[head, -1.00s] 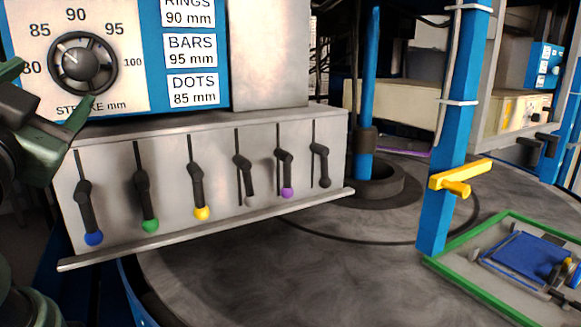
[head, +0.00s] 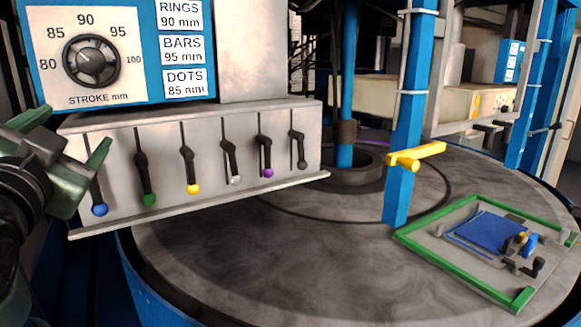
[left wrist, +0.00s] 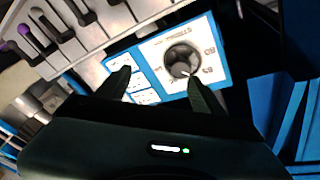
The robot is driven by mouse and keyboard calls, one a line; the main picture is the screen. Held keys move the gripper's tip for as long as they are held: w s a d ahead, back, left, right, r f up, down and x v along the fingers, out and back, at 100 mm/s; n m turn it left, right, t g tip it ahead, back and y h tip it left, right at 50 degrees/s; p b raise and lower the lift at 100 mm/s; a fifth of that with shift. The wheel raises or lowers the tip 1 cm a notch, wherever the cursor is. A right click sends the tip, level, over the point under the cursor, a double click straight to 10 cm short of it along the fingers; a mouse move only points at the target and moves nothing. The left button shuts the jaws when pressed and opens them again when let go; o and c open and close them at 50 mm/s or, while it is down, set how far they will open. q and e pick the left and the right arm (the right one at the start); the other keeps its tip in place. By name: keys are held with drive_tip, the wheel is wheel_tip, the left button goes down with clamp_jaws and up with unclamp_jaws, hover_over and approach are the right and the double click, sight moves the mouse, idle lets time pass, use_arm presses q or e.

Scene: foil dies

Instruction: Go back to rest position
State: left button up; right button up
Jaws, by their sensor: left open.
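My left gripper (head: 78,125) is open and empty at the left side of the head view, in front of the left end of the lever panel (head: 225,140). Nothing shows between its fingers. The left wrist view shows both fingers (left wrist: 158,75) spread apart, with the stroke dial (left wrist: 182,60) beyond them. In the head view this dial (head: 92,60) is on the upper left panel, apart from the gripper. My right gripper is not in view.
Several levers with coloured knobs, such as the yellow one (head: 193,189), stand out from the panel. A round grey table (head: 280,260) lies in front. A blue post (head: 405,130) with a yellow handle (head: 416,156) and a green-edged plate (head: 455,262) are right.

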use_arm(q)
drive_tip(key=d+f+g+h, duration=0.2)
drive_tip(key=d+f+g, duration=0.15)
drive_tip(key=f, duration=1.55)
drive_tip(key=d+f+g+h, duration=0.15)
drive_tip(key=f+g, duration=0.35)
drive_tip(key=f, duration=1.3)
drive_tip(key=s+d+f+n+g+h, duration=0.3)
drive_tip(key=s+f+g, duration=0.4)
drive_tip(key=s+f, duration=1.55)
wheel_tip(320, 180, down, 27)
drive_tip(key=s+d+g+y, duration=0.1)
drive_tip(key=s+y, duration=0.1)
drive_tip(key=s+a+f+g, duration=0.1)
drive_tip(key=s+a+f, duration=0.1)
drive_tip(key=s+f, duration=1.2)
drive_tip(key=shift+s+a+f+m, duration=0.35)
drive_tip(key=shift+s+a+m, duration=0.05)
drive_tip(key=shift+s, duration=0.85)
